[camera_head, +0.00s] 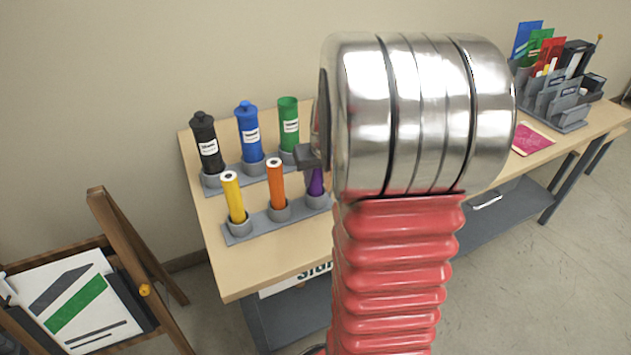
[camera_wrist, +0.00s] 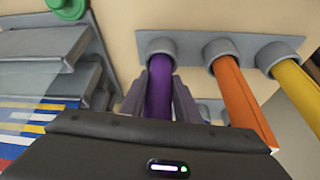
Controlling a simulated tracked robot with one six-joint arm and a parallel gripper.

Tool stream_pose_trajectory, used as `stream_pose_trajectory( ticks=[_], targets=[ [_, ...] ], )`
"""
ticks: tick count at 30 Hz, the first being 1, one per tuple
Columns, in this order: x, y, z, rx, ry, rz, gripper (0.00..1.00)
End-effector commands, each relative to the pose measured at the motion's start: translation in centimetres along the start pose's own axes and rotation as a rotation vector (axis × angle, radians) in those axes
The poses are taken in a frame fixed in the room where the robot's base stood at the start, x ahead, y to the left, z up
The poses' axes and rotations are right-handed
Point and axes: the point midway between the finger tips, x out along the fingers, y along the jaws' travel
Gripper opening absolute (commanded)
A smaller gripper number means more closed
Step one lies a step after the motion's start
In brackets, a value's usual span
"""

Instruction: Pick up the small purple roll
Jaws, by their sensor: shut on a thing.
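The small purple roll (camera_head: 316,183) stands in the right cup of the front grey holder (camera_head: 263,222) in the head view, partly hidden by my arm and gripper. In the wrist view the purple roll (camera_wrist: 159,97) lies between the two grey fingers of my gripper (camera_wrist: 162,88), which is shut on it. Its far end is in or at the mouth of a grey cup (camera_wrist: 160,44). In the head view only a dark part of my gripper (camera_head: 308,157) shows, near the roll's top.
An orange roll (camera_head: 276,186) and a yellow roll (camera_head: 234,200) stand in the same holder. Black (camera_head: 208,146), blue (camera_head: 250,134) and green (camera_head: 289,125) bottles stand behind.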

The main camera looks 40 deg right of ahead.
Motion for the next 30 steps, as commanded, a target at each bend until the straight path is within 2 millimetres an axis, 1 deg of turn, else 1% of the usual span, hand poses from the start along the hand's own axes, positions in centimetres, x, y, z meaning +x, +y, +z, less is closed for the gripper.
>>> stream_pose_trajectory(
  ticks=[9,12,15,19,30],
  targets=[
    [-5.1,0.0,-2.2,0.000,0.005,0.001,0.01],
    [-6.5,0.0,-2.8,0.000,0.004,0.001,0.01],
    [-7.4,0.0,-3.1,-0.001,0.003,0.001,0.01],
    [-8.0,0.0,-3.3,0.000,0.001,0.000,0.01],
    [-8.0,0.0,-3.3,0.000,0.001,0.000,0.01]
  ],
)
